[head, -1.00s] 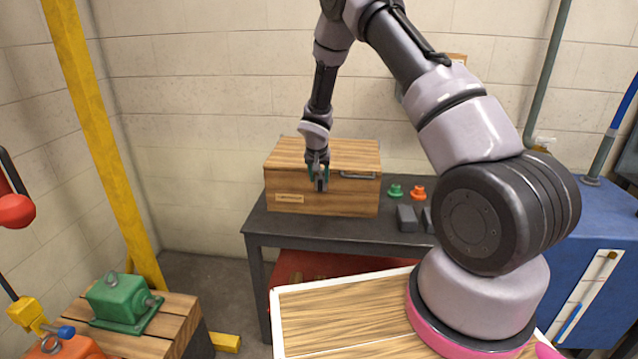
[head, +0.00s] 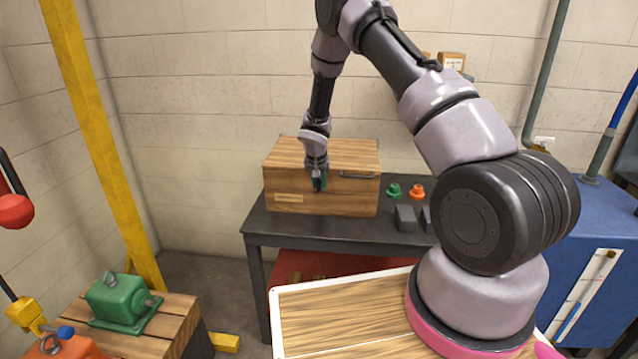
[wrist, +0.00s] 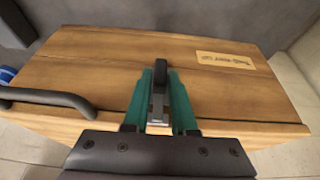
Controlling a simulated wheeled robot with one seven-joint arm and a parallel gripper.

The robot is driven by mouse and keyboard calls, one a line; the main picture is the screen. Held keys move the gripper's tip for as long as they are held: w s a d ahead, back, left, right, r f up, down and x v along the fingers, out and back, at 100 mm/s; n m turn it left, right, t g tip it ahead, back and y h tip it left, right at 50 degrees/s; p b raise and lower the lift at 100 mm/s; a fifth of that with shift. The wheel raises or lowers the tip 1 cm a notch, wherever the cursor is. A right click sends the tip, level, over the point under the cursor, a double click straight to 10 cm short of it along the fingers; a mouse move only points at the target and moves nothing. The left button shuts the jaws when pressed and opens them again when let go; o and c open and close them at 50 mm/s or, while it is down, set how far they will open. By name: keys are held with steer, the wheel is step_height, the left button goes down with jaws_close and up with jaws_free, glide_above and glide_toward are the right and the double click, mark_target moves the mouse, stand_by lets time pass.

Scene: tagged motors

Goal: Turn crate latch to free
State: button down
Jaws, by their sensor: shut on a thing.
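The wooden crate (head: 345,197) sits on the dark table, with a pale label on its front face. The crate also fills much of the wrist view (wrist: 90,70). My gripper (head: 318,182) is at the crate's front, left of its grey handle. In the wrist view, my gripper's teal fingers (wrist: 160,78) are shut on the dark latch (wrist: 160,88), a short bar between them. The latch lines up with the fingers there. In the head view the fingers mostly hide it, and its exact angle on the crate is hard to tell.
The crate's handle (head: 357,175) is close beside my gripper. Green (head: 394,190) and orange (head: 417,192) small parts and dark blocks (head: 405,217) stand right of the crate. A green motor (head: 120,300) rests on a wooden stand at lower left.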

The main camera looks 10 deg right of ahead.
steer(key=shift+a, duration=0.1)
steer(key=shift+w+a+n+g+h, duration=0.1)
steer(key=shift+a+n+g+h, duration=0.1)
steer(key=shift+h, duration=0.35)
steer(key=shift+a+n+g+h, duration=0.1)
steer(key=shift+g+h, duration=0.1)
steer(key=shift+h, duration=0.35)
steer(key=n+h, duration=0.1)
steer(key=h, duration=0.3)
steer(key=f+n+g+h, duration=0.1)
steer(key=h, duration=0.4)
steer(key=a+n+h, duration=0.1)
steer(key=h, duration=0.4)
steer(key=shift+w+f+n+g, duration=0.2)
steer(key=shift+f+n+g, duration=0.2)
steer(key=c, duration=0.8)
jaws_free()
steer(key=shift+w, duration=0.1)
